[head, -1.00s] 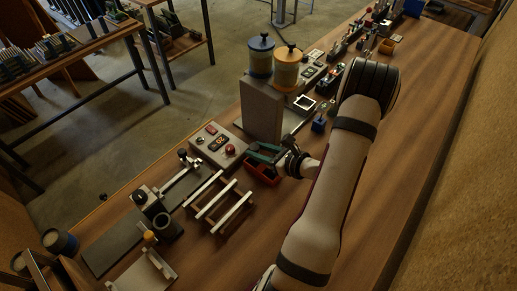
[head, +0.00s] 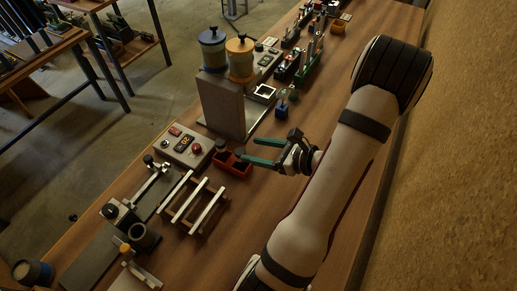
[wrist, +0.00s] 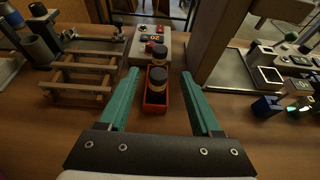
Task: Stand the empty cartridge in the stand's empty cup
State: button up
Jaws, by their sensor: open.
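My gripper (head: 251,149) is open, its two teal fingers apart and nothing between them. In the wrist view the gripper (wrist: 160,73) points toward a small red bin (wrist: 148,107). Two dark, black-capped cylinders, which look like cartridges, show there: one in the bin (wrist: 158,80) and one at its far end (wrist: 159,54). I cannot tell whether either is empty. In the head view the red bin (head: 238,167) lies left of and below the fingers. I cannot clearly make out the stand or its empty cup; a dark open cup (head: 144,236) stands at lower left.
A control box (head: 184,147) with a red button stands beyond the bin. A rack with pale rails (head: 194,203) is to its left. A tall grey block (head: 222,106) with two capped jars rises behind. A small blue block (head: 281,111) stands right of it. Bare wood lies near my arm.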

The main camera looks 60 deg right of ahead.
jog(key=w+a+r+n+g+y, duration=0.35)
jog(key=a+n, duration=0.25)
jog(key=a, duration=0.4)
jog(key=w+a+r+n+g+y, duration=0.3)
jog(key=a+r+n+y, duration=0.15)
jog(key=a+n, duration=0.35)
jog(key=s+a+r+n+g+h, duration=0.2)
jog(key=s+a+n+g+h, duration=0.4)
jog(key=s+a+n, duration=0.6)
jog(key=a+n+g, duration=0.1)
jog(key=a+n, duration=0.1)
jog(key=n, duration=0.2)
jog(key=shift+r+n, duration=0.3)
jog(key=shift+r, duration=0.1)
